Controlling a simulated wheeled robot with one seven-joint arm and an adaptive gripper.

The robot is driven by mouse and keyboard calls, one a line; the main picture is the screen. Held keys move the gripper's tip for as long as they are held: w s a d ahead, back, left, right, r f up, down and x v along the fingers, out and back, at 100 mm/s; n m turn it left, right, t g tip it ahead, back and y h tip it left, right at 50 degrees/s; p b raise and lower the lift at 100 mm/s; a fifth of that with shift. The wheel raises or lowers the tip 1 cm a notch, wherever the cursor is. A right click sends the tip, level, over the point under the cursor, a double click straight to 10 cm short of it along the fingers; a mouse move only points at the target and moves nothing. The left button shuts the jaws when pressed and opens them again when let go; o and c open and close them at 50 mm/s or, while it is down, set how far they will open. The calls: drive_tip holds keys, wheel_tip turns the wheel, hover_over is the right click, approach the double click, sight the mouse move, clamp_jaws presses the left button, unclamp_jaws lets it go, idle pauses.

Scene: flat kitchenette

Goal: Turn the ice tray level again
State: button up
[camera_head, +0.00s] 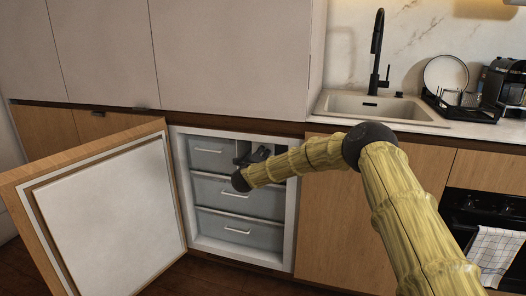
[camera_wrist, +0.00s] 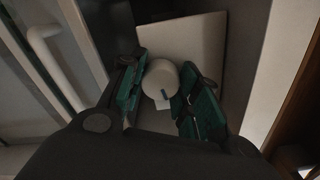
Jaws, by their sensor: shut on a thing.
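In the wrist view a pale round knob (camera_wrist: 160,77) stands out in front of a flat cream panel (camera_wrist: 205,42), which looks like the front of the ice tray unit. My gripper (camera_wrist: 163,84) has its teal-padded fingers on both sides of the knob, shut on it. The panel looks slightly tilted in this view. The tray's own ice cups do not show, so I cannot tell its tilt. In the head view my gripper (camera_head: 260,154) reaches into the upper right of the open freezer (camera_head: 292,225) and hides the knob.
Grey drawers with handles fill the freezer: an upper left one (camera_head: 211,153) and two wider ones below (camera_head: 238,228). The freezer door (camera_head: 110,215) stands wide open at the left. A sink (camera_head: 375,107) and oven (camera_head: 490,215) are at the right.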

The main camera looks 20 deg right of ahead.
drive_tip(key=n+p, duration=0.2)
drive_tip(key=n, duration=0.1)
drive_tip(key=shift+r+n, duration=0.15)
drive_tip(key=shift+n, duration=0.25)
drive_tip(key=n+p, duration=0.3)
drive_tip(key=n, duration=0.1)
drive_tip(key=shift+n, duration=0.3)
drive_tip(key=n+p, duration=0.3)
drive_tip(key=n, duration=0.2)
drive_tip(key=shift+f+n+p, duration=0.2)
drive_tip(key=shift+n+p, duration=0.3)
drive_tip(key=shift+n, duration=0.5)
drive_tip(key=shift+d, duration=0.1)
drive_tip(key=o, duration=1)
drive_tip(key=shift+r, duration=0.1)
